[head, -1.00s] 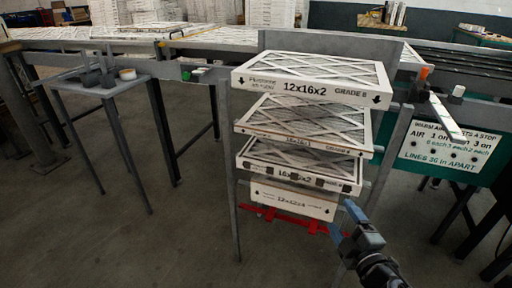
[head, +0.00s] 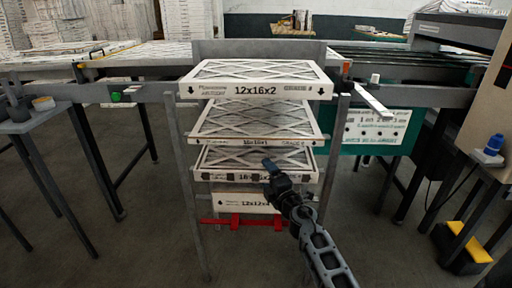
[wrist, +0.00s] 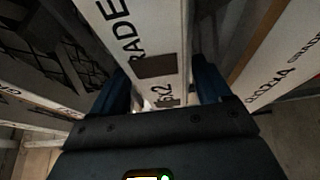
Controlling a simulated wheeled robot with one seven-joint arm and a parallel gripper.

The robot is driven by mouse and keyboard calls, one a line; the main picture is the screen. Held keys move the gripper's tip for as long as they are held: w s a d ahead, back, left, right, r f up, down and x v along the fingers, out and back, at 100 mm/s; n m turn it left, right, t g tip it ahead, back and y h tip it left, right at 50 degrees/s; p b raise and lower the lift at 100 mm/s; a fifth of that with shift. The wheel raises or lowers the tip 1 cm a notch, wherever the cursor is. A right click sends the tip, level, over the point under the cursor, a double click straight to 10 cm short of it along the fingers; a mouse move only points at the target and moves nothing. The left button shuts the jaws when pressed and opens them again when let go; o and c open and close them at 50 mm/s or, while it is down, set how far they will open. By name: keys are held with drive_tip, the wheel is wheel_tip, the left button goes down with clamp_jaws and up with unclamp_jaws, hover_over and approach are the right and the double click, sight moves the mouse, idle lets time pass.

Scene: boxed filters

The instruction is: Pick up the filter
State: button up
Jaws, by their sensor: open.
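Several white-framed filters sit one above another in a grey rack. The top one (head: 257,91) reads 12x16x2, with a second filter (head: 255,139) below it. The third filter (head: 225,177) has dark patches along its front edge, and a 12x12x4 box (head: 235,202) is lowest. My gripper (head: 270,166) is at the front edge of the third filter and hides part of its label. In the wrist view, my open gripper (wrist: 163,92) has one blue finger on each side of the third filter's edge (wrist: 148,30). I cannot tell if they touch it.
Red brackets (head: 240,221) lie under the lowest box. A small table (head: 30,120) stands at left. A yellow-and-black step (head: 462,246) is at right. Open floor lies in front.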

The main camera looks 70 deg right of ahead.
drive_tip(key=shift+x, duration=1.75)
drive_tip(key=shift+a+f, duration=0.1)
drive_tip(key=shift+f, duration=0.05)
drive_tip(key=c, duration=1.2)
